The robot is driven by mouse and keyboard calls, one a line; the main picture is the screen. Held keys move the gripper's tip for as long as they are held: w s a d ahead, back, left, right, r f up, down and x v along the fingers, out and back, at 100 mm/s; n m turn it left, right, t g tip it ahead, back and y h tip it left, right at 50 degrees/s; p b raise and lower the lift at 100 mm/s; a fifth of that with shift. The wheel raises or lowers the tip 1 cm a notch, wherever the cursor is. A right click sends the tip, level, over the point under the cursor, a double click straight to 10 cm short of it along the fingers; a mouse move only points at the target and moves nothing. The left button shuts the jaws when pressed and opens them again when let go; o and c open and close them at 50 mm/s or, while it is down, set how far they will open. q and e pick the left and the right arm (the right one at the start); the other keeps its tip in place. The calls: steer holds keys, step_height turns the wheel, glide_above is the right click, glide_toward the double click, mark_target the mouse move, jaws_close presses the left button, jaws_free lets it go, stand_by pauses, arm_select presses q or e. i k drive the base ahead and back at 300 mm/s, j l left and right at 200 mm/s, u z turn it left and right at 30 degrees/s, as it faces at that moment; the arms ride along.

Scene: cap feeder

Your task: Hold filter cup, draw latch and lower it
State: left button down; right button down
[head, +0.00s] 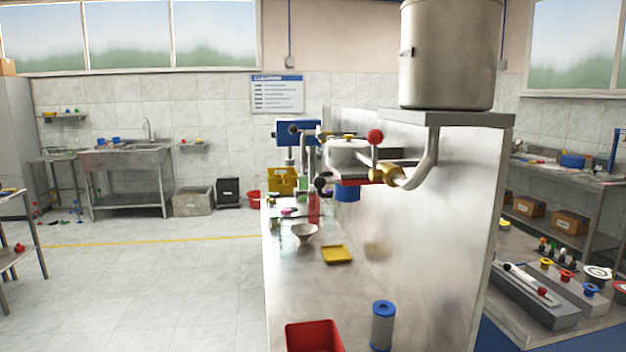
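A housing on the side of the steel stand holds a blue cup (347,194) under a red plate (362,183); it may be the filter cup. A red ball knob (375,137) on a thin rod stands upright beside the housing, and a black knob (320,184) sits at its lower left. I cannot tell which part is the latch. A grey cylinder with a blue top (382,328) stands on the counter in front. Neither of my grippers shows.
The narrow steel counter (283,265) carries a red bin (314,337), a yellow tray (336,254), a pale bowl (304,231) and a red bottle (314,207). A brass valve (386,174) and bent pipe jut out below the steel tank (451,60). Floor at left is open.

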mark_target(319, 182)
steer(key=i+j+u, duration=0.15)
steer(key=j+u, duration=0.15)
steer(key=j, duration=0.15)
steer(key=i+j+u, duration=0.25)
steer(key=j, duration=0.2)
steer(key=i+j+u, duration=0.3)
steer(key=i+j+z, duration=0.15)
steer(key=i, duration=0.3)
steer(key=i+j+z, duration=0.15)
steer(key=i+j, duration=0.2)
steer(key=i+z, duration=0.3)
steer(key=z, duration=0.15)
steer(key=i+z, duration=0.35)
steer(key=z, duration=0.15)
steer(key=i+j+z, duration=0.15)
steer(key=i+z, duration=0.15)
steer(key=z, duration=0.15)
steer(key=i+j+z, duration=0.25)
steer(key=z, duration=0.25)
